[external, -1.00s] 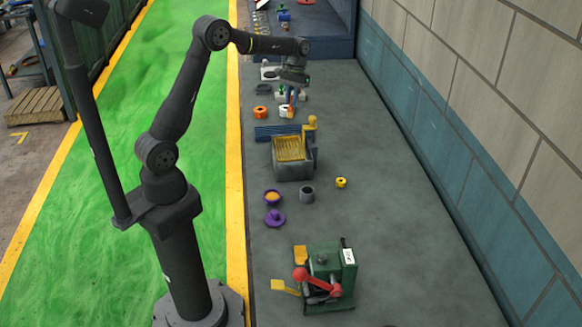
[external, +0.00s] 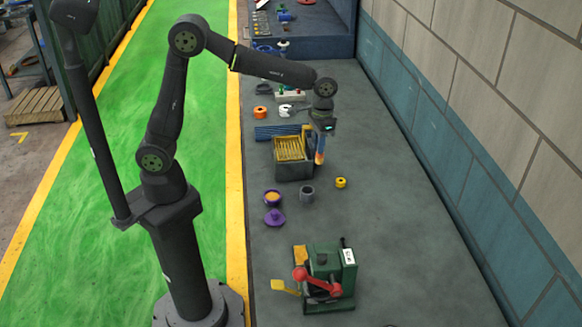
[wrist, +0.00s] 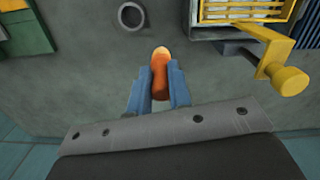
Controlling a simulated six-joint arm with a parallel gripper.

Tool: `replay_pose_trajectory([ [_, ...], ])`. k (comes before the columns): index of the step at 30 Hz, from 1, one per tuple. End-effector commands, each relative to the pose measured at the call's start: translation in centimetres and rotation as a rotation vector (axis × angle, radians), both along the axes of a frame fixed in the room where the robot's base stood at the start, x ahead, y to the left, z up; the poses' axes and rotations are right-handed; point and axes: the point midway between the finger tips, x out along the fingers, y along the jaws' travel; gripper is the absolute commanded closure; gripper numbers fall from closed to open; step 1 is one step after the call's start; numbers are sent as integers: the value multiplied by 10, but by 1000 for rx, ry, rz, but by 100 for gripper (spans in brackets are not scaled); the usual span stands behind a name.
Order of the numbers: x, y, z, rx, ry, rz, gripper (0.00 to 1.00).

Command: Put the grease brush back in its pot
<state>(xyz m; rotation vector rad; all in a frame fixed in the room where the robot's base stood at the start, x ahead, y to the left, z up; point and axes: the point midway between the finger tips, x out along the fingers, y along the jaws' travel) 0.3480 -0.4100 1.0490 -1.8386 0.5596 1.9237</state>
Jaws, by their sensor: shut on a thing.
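My gripper (external: 322,134) has blue fingers and is shut on the grease brush (external: 319,157), an orange piece with a paler tip. The brush hangs below the fingers, above the bench, right of the grey box. In the wrist view the brush (wrist: 160,72) sits between the two fingers (wrist: 159,88); its upper part is hidden. A small grey open pot (external: 307,193) stands on the bench nearer the camera than the brush; its rim (wrist: 121,19) shows at the top of the wrist view. The brush is apart from this pot.
A grey box with yellow slats (external: 293,172) and a yellow knobbed arm (wrist: 285,79) is close by. A purple bowl (external: 272,197), purple lid (external: 274,217), yellow ring (external: 341,183) and green machine with red lever (external: 325,270) stand nearby. Bench to the right is clear.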

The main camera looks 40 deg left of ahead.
Motion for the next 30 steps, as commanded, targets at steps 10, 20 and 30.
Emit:
replay_pose_trajectory([
  [10, -69, -3, -20, -25, -35, -100, 100],
  [20, -71, -3, -33, -24, -36, -102, 100],
  [30, -70, -3, -52, -25, -36, -101, 100],
])
